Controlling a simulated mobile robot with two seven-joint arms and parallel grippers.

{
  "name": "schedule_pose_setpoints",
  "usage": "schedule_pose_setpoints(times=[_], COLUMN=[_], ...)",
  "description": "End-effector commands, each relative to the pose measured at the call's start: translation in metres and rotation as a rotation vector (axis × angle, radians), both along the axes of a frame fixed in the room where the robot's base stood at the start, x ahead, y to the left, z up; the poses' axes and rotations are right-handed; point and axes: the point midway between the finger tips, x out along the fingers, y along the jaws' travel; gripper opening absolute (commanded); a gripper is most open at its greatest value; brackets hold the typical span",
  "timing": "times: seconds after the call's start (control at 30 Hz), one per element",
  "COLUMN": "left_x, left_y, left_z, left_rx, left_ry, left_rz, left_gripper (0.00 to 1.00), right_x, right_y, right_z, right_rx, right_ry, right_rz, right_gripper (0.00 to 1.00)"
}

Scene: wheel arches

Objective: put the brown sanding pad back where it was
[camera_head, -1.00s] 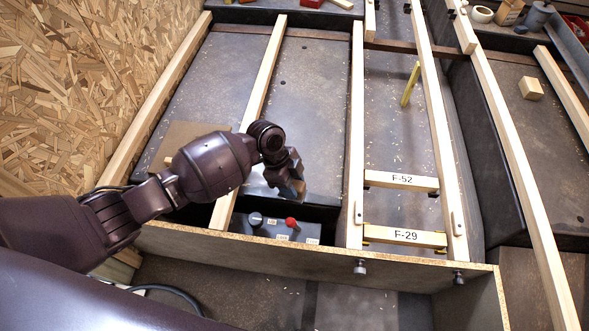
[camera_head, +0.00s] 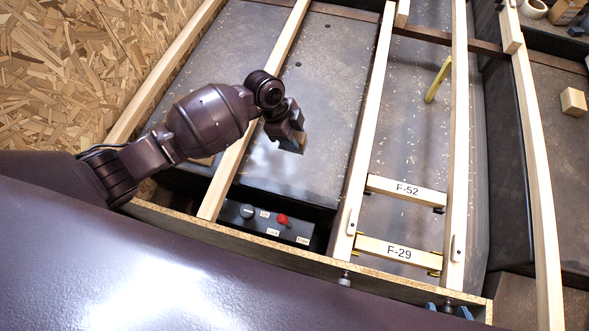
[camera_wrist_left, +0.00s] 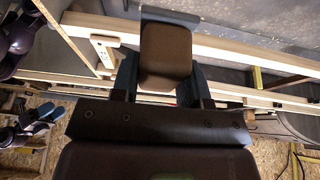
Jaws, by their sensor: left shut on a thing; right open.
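The brown sanding pad (camera_wrist_left: 166,52) shows large in the left wrist view, between the fingers of my left gripper. My left gripper (camera_head: 291,140) is shut on it, above the dark panel between the left wooden rails. In the head view the gripper hides most of the pad. My right gripper (camera_head: 450,310) is open at the bottom edge of the head view, near the front board; only its blue fingertips show there.
Crossbars F-52 (camera_head: 406,190) and F-29 (camera_head: 398,251) span two rails. A control box (camera_head: 265,222) with a red knob sits below my left gripper. A yellow tool (camera_head: 438,80) stands further back. A wooden block (camera_head: 573,102) lies at the right.

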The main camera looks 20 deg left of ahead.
Motion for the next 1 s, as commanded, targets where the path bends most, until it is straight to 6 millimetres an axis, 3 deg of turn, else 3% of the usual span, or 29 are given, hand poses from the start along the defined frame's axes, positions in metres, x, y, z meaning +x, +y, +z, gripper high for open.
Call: schedule_pose_setpoints(times=[0.17, 0.5, 0.73, 0.87, 1.0], left_x=[-0.004, -0.005, -0.002, -0.001, -0.003], left_y=[-0.001, -0.001, 0.000, 0.000, 0.000], left_z=[-0.045, -0.117, -0.138, -0.141, -0.159], left_rx=[0.001, 0.000, 0.001, 0.001, 0.001], left_ry=[0.014, 0.013, 0.004, 0.001, 0.007], left_rz=[0.000, 0.001, -0.001, 0.000, -0.001], left_gripper=[0.19, 0.19, 0.19, 0.19, 0.19], right_x=[-0.010, 0.003, 0.014, 0.014, 0.010], right_y=[0.001, 0.008, 0.011, 0.010, 0.010], right_z=[-0.013, -0.011, -0.005, -0.005, -0.011], right_rx=[-0.017, -0.053, -0.068, -0.072, -0.074], right_ry=[0.028, -0.016, -0.051, -0.051, -0.046], right_rz=[0.015, 0.068, 0.095, 0.101, 0.105], right_gripper=[0.53, 0.53, 0.53, 0.53, 0.53])
